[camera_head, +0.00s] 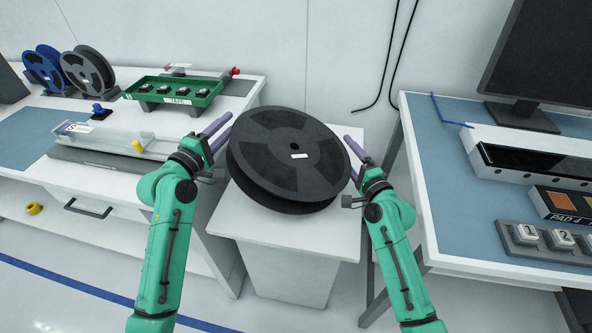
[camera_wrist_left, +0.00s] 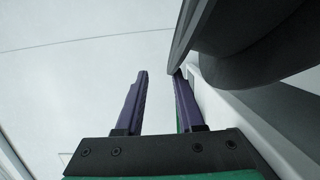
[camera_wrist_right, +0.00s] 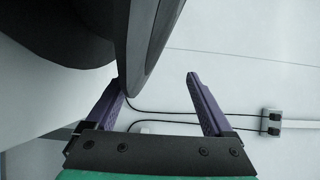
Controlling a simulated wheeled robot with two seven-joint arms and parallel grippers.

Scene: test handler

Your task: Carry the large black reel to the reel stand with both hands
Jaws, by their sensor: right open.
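The large black reel (camera_head: 283,153) is over the white pedestal (camera_head: 335,232) in the middle of the head view. Its face shows a small white label, and its lower flange is partly hidden. My left gripper (camera_head: 218,130) is open at the reel's left side; in the left wrist view its fingers (camera_wrist_left: 160,90) are apart, with the rim close to the right finger. My right gripper (camera_head: 357,151) is open at the right side; in the right wrist view the rim is close to its left finger (camera_wrist_right: 158,88). A blue reel (camera_head: 43,68) and a grey reel (camera_head: 88,70) stand upright at the back left, possibly on the reel stand.
The left bench (camera_head: 130,180) holds a green tray (camera_head: 175,92) and a clear-covered track (camera_head: 100,140). The right bench (camera_head: 440,200) holds a monitor (camera_head: 545,50) and numbered buttons (camera_head: 545,238). Cables hang on the wall behind.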

